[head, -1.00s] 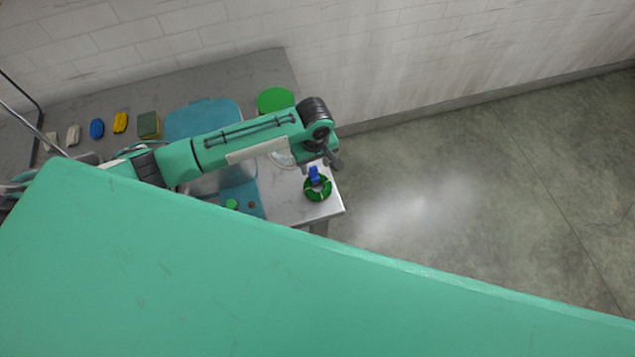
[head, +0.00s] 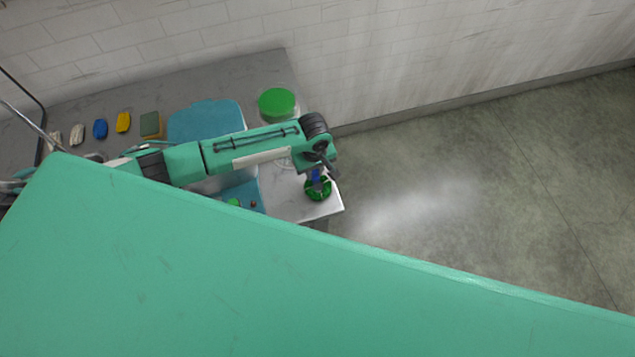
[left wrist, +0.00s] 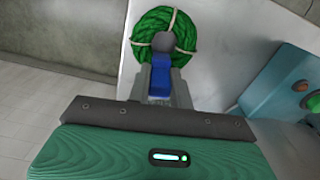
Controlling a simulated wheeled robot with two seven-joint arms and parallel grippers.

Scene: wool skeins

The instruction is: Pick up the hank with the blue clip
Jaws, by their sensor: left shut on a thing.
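The green hank (head: 317,190) lies as a ring on the light tabletop near its right corner. Its blue clip (head: 316,174) is partly hidden by my left gripper (head: 323,168) in the head view. In the left wrist view the hank (left wrist: 185,52) shows cream ties, and the blue clip (left wrist: 160,78) stands between my left gripper's fingers (left wrist: 160,88). The left gripper is shut on the blue clip at the hank's edge. A grey round part covers the middle of the hank in that view. My right gripper is not in view.
A green round lid (head: 276,102) sits farther back on the table. Open floor (head: 450,190) lies to the right.

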